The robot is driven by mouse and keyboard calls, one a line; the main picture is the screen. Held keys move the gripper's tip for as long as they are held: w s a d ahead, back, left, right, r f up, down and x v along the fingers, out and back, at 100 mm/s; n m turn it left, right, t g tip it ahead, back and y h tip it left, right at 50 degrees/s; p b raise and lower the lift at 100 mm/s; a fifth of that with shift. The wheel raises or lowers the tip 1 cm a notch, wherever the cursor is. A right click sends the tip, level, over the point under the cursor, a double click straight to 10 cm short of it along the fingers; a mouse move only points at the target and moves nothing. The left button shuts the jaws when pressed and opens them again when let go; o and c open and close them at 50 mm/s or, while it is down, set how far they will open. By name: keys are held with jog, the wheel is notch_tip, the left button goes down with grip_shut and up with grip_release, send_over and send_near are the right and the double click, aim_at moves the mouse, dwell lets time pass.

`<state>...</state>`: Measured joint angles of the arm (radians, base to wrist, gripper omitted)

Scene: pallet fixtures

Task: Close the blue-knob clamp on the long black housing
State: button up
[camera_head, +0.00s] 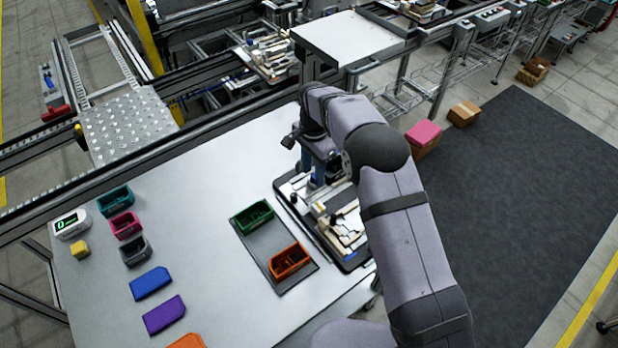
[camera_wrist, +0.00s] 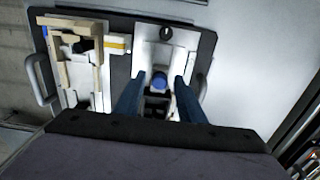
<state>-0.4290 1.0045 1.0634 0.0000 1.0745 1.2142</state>
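In the wrist view a round blue knob (camera_wrist: 160,81) stands on a light metal fixture plate (camera_wrist: 150,38), on the right half of a dark pallet (camera_wrist: 119,62). My gripper (camera_wrist: 160,77) has its two blue fingers either side of the knob, apart, with visible gaps. A dark part (camera_wrist: 156,104) lies just below the knob between the fingers; I cannot tell if it is the long black housing or part of the clamp.
A fixture with beige blocks (camera_wrist: 83,58) sits on the pallet's left half. On the white table (camera_head: 215,300) a dark mat (camera_head: 268,247) carries a green bin (camera_head: 254,216) and an orange bin (camera_head: 290,261). More small bins stand at the left. A handle (camera_wrist: 38,80) juts from the pallet's left side.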

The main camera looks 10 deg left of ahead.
jog(key=shift+r+p, duration=1.4)
jog(key=shift+r, duration=0.9)
jog(key=shift+d, duration=0.2)
jog(key=s+d+r+n+b, duration=0.1)
jog(key=s+d+r+n, duration=0.15)
jog(key=s+d, duration=0.35)
jog(key=s+d+r+n+b, duration=0.1)
jog(key=s+d+r+n, duration=0.2)
jog(key=d, duration=0.5)
jog(key=s+d+f+n, duration=0.1)
jog(key=s+d, duration=0.3)
jog(key=s, duration=0.5)
jog(key=s+d+n, duration=0.2)
jog(key=s+d, duration=0.2)
jog(key=s, duration=0.6)
jog(key=shift+d+f+b, duration=0.3)
jog(key=shift+d+f, duration=0.05)
